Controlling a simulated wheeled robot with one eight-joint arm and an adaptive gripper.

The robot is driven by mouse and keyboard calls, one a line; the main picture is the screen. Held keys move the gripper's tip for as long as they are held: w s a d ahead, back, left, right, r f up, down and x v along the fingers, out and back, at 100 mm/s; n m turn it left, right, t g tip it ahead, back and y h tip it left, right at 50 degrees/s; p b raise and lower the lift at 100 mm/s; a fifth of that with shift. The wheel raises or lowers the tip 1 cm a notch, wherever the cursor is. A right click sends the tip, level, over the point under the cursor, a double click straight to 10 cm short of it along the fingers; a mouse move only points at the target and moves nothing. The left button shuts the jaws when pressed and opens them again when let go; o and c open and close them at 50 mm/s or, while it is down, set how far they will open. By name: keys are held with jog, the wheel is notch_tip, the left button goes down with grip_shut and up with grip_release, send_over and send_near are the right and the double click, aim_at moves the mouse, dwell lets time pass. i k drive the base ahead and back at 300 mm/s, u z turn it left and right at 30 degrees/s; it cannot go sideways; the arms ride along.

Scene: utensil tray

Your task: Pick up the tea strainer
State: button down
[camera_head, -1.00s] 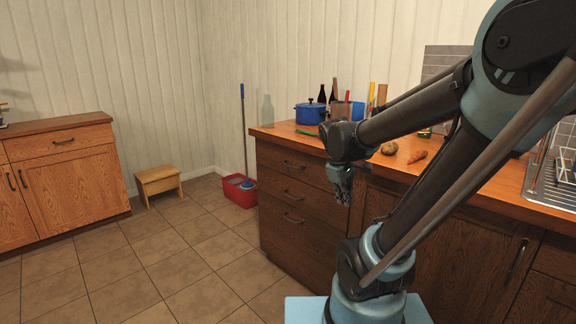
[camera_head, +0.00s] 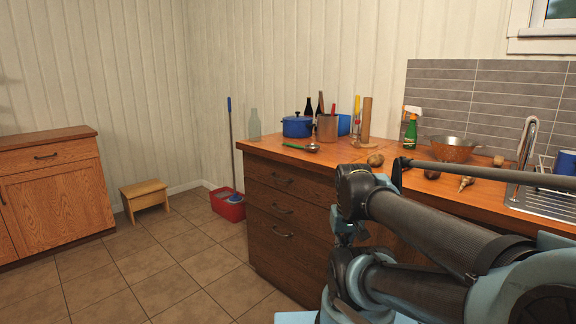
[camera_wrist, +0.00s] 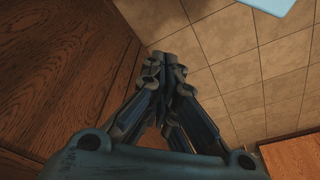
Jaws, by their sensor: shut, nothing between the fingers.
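The tea strainer (camera_head: 312,148) lies on the wooden counter near its front edge, in front of the blue pot. It has a round metal bowl and a green handle pointing left. My gripper (camera_wrist: 166,58) is shut and empty, its fingertips together, pointing at the floor in the wrist view. In the head view my gripper (camera_head: 343,232) hangs in front of the cabinet, below the counter top, to the right of and lower than the strainer. My own arm partly hides it. The strainer is not in the wrist view.
Behind the strainer stand a blue pot (camera_head: 297,126), a utensil holder (camera_head: 327,128) and bottles. Potatoes (camera_head: 375,160), a spray bottle (camera_head: 410,132) and a colander (camera_head: 450,149) are further right, before the sink (camera_head: 545,198). The floor left of the drawers is mostly clear.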

aim_at(311, 148)
jog(key=k, duration=0.5)
jog(key=u, duration=0.45)
jog(key=i, duration=1.3)
jog(key=u, duration=0.4)
